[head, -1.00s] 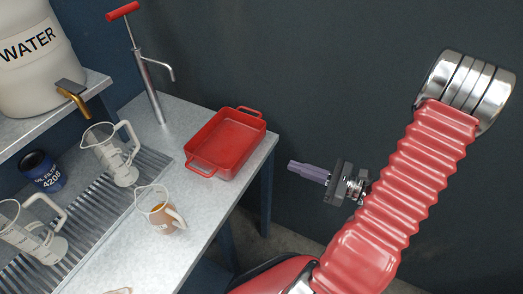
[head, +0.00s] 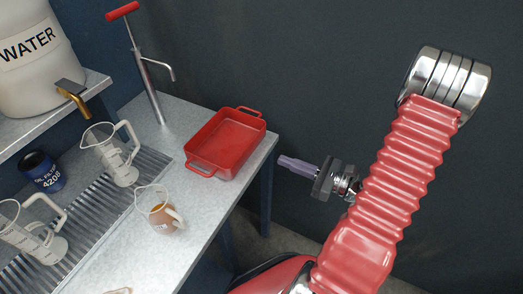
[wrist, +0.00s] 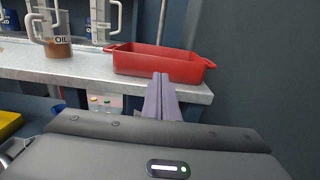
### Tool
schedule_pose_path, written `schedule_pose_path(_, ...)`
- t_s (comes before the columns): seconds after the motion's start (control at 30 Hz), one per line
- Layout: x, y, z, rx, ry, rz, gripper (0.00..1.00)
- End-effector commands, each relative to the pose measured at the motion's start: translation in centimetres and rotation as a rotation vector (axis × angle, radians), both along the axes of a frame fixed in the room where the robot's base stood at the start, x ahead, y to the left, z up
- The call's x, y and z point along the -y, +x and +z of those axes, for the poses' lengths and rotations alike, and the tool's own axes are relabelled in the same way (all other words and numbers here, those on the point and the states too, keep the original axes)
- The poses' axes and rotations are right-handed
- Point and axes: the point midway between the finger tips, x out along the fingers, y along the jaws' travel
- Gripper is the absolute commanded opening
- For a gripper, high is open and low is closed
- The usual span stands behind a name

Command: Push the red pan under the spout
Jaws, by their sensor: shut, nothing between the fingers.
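The red pan (head: 226,143) is a rectangular tray with a handle at each end. It sits on the grey bench (head: 205,205) near its right edge, and also shows in the wrist view (wrist: 160,64). The spout (head: 168,69) is on the upright metal hand pump (head: 150,85) with a red T-handle, behind and left of the pan. The spout's tip is left of the pan, not over it. My gripper (head: 283,161) has purple fingers, shut and empty, off the bench's right edge and apart from the pan. In the wrist view the fingertips (wrist: 160,78) appear in front of the pan.
A jug of brown liquid (head: 161,211) stands left of the pan near the front. Clear jugs (head: 115,155), a blue oil filter (head: 42,172) and a slotted drain grate (head: 95,222) lie farther left. A dark wall (head: 340,70) stands behind.

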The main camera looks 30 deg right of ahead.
Motion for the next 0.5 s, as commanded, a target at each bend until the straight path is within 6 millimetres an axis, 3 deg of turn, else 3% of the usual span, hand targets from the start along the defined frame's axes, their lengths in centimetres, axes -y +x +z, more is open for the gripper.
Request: schedule_pose_path(0.5, -3.4, 4.8, 0.0, -0.001, -0.001, 0.003, 0.00)
